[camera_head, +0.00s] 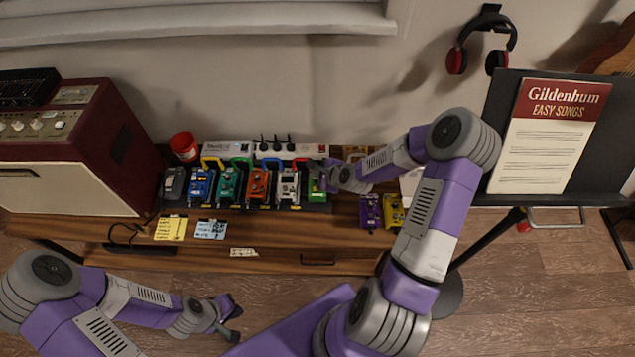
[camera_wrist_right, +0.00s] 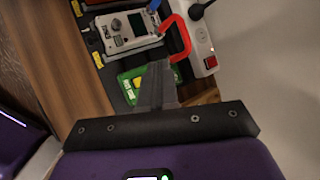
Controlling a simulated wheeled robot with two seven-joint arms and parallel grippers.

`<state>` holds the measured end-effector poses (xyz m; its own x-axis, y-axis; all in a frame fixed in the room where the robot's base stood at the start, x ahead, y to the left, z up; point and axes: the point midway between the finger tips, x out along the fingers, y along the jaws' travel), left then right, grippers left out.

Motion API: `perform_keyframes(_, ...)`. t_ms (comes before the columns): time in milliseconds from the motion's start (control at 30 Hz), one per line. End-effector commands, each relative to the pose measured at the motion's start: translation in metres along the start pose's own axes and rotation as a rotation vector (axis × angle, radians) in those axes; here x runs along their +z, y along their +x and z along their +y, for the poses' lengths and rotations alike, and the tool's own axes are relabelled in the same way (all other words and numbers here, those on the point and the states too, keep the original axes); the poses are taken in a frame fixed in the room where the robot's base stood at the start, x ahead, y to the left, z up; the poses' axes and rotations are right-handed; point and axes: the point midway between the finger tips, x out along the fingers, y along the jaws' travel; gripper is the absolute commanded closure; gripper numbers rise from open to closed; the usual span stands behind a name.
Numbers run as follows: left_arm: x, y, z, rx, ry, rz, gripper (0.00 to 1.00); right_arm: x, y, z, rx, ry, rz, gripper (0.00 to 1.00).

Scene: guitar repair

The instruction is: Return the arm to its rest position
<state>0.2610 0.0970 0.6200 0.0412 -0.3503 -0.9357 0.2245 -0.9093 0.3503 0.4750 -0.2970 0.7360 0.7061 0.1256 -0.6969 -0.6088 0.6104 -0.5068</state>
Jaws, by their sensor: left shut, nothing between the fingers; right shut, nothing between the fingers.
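My right arm reaches over the table from the right in the head view. Its gripper (camera_head: 318,172) is shut and empty over the right end of the pedal row, at the green pedal (camera_head: 315,191). In the right wrist view the shut fingers (camera_wrist_right: 158,85) partly cover the green pedal (camera_wrist_right: 131,84); I cannot tell whether they touch it. My left gripper (camera_head: 232,318) is shut and empty, low in front of the table's front edge at the lower left.
Several pedals, including a white one (camera_head: 288,186), stand before a power strip (camera_head: 262,150). Purple (camera_head: 370,211) and yellow (camera_head: 393,211) pedals sit to the right. An amplifier (camera_head: 75,150) stands left, a music stand (camera_head: 490,120) right. The table's front strip (camera_head: 290,262) is mostly clear.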

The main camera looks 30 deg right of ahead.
Motion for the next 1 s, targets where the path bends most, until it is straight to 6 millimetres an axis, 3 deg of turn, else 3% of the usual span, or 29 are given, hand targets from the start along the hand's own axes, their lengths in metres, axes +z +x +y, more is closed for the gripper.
perform_keyframes(300, 0.0, 0.0, 0.0, 0.0, 0.0, 0.0, 1.0, 0.0, 0.001, 0.001, 0.002, -0.004, 0.0, 1.0)
perform_keyframes(433, 0.0, -0.001, 0.0, 0.0, 0.0, 0.0, 1.0, 0.009, 0.004, 0.021, 0.049, -0.09, -0.01, 1.0)
perform_keyframes(567, 0.0, -0.005, 0.002, 0.0, 0.0, 0.0, 1.0, 0.027, 0.009, 0.075, 0.172, -0.34, -0.045, 1.0)
perform_keyframes(667, 0.0, -0.008, 0.003, 0.0, 0.0, 0.0, 1.0, 0.04, 0.007, 0.129, 0.293, -0.61, -0.1, 1.0)
perform_keyframes(800, 0.001, -0.012, 0.004, 0.0, 0.0, 0.0, 1.0, 0.047, -0.008, 0.201, 0.454, -1.001, -0.211, 1.0)
perform_keyframes(900, 0.001, -0.014, 0.005, 0.0, 0.0, 0.0, 1.0, 0.045, -0.024, 0.244, 0.553, -1.258, -0.305, 1.0)
perform_keyframes(1000, 0.001, -0.016, 0.006, 0.0, 0.0, 0.0, 1.0, 0.04, -0.039, 0.273, 0.627, -1.466, -0.393, 1.0)
